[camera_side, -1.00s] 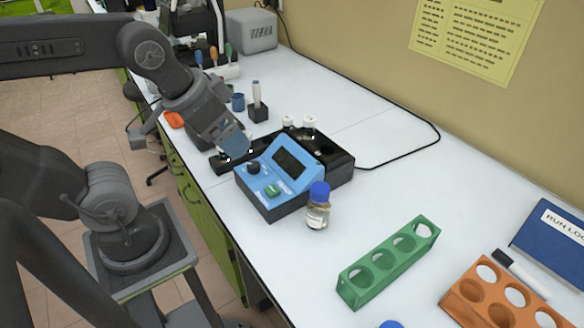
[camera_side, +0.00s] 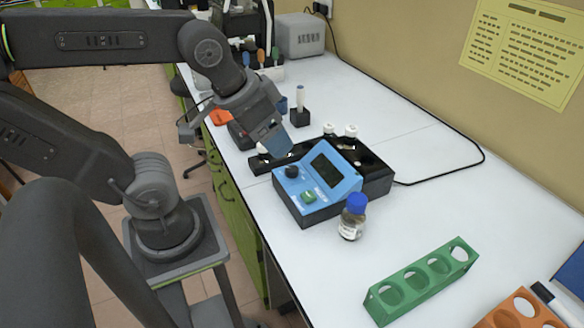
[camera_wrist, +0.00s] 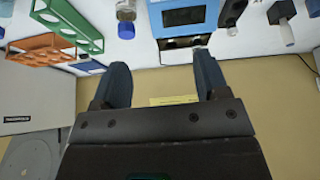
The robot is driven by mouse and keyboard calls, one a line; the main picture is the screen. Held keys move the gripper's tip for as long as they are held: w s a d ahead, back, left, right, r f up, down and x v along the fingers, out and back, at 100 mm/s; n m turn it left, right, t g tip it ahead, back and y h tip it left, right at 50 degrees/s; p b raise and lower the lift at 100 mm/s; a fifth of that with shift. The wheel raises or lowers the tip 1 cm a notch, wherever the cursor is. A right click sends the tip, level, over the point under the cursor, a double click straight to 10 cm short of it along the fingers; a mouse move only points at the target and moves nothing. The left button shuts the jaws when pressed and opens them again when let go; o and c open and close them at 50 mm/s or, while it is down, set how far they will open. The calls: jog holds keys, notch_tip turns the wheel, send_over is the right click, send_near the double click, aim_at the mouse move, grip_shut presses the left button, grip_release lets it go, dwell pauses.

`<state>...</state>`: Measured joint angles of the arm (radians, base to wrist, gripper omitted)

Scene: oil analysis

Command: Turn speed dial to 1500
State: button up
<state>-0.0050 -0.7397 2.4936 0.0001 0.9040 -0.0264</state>
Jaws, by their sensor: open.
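The blue device (camera_side: 325,205) sits on the white bench with a dark screen (camera_side: 328,170) on its sloped face. The black round dial (camera_side: 292,171) is at the upper left of its front panel, above a green button (camera_side: 308,197). The dial's marks and the screen are too small to read. My gripper (camera_side: 280,150) points down just behind and above the dial, apart from it. In the wrist view my gripper (camera_wrist: 158,78) has its two fingers spread with nothing between them. The blue device (camera_wrist: 183,17) is at the top there; I cannot make out the dial.
A blue-capped bottle (camera_side: 353,217) stands right beside the device. The black stirrer section (camera_side: 378,182) joins the device behind. A green rack (camera_side: 375,300) and an orange rack (camera_side: 495,319) are nearer the front right. A black cable (camera_side: 455,171) crosses the bench, which is clear at centre right.

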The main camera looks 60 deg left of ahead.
jog(key=shift+w+a+n+g, duration=0.3)
jog(key=shift+w+n, duration=0.1)
jog(key=shift+n, duration=0.3)
jog(key=shift+c, duration=0.7)
jog(key=n+g, duration=0.5)
jog(key=n, duration=1.3)
send_near(292, 169)
notch_tip(292, 169, down, 9)
jog(key=shift+f, duration=0.2)
jog(key=shift+c, duration=0.2)
jog(key=c, duration=0.9)
